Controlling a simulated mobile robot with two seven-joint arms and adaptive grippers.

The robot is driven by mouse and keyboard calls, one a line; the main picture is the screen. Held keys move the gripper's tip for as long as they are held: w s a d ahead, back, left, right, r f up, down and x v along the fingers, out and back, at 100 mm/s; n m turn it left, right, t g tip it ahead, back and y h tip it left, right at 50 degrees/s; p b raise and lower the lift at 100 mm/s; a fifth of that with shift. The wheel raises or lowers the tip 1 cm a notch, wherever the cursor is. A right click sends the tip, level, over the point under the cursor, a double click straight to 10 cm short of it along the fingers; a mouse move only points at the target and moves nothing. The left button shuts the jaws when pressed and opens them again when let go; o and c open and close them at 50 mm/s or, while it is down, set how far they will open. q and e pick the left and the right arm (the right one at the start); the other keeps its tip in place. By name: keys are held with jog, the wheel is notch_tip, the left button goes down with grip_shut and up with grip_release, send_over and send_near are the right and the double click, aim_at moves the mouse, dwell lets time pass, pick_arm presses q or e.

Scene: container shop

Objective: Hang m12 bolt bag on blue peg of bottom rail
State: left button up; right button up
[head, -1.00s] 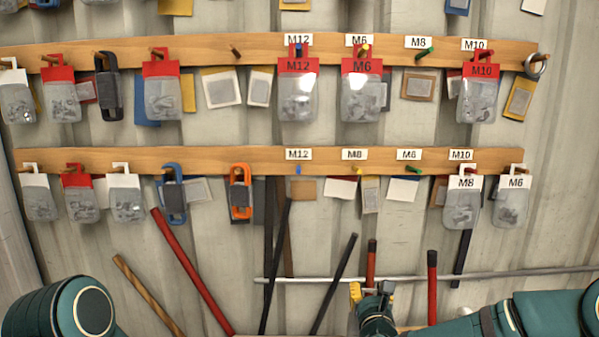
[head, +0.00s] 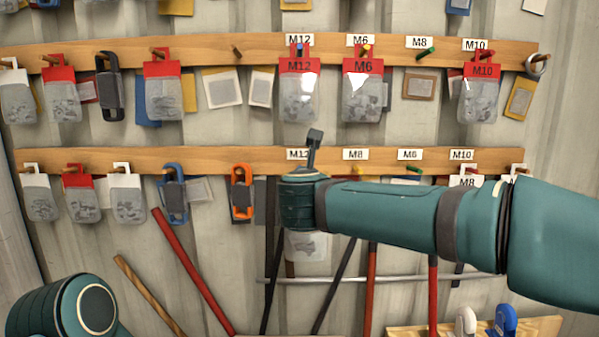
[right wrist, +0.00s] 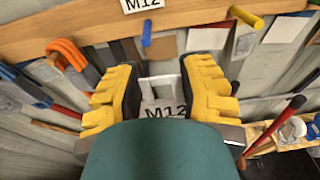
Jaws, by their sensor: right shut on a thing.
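The M12 bolt bag has a white header (right wrist: 166,104) marked M12, seen between the yellow fingers of my right gripper (right wrist: 161,84), which is shut on it. Its clear lower part (head: 307,246) hangs below my right wrist in the head view. The blue peg (right wrist: 147,33) of the bottom rail (head: 215,161) is bare, under the M12 label (right wrist: 141,4). In the right wrist view the peg is above and slightly left of the header, apart from it. My arm hides the peg in the head view. My left gripper is out of view.
Yellow (right wrist: 246,17), green (head: 413,169) and red pegs stand right of the blue one. An orange carabiner (head: 242,192) hangs left of it. On the top rail (head: 210,50), a red-topped M12 bag (head: 298,90) hangs above. Tool handles lean below.

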jog(key=shift+s+a+r+y, duration=0.15)
jog(key=shift+s+a+r, duration=0.15)
jog(key=shift+r, duration=0.25)
jog(key=shift+s+a+r+y, duration=0.15)
jog(key=shift+a+r, duration=0.2)
jog(key=shift+r, duration=0.2)
jog(key=shift+w+f+p, duration=0.15)
jog(key=shift+w+p, duration=0.9)
jog(key=shift+w, duration=1.2)
jog(key=shift+w+f+p, duration=0.15)
jog(key=shift+w+p, duration=0.85)
jog(key=shift+w, duration=1.25)
jog(key=shift+w+f, duration=0.3)
jog(key=shift+w, duration=0.4)
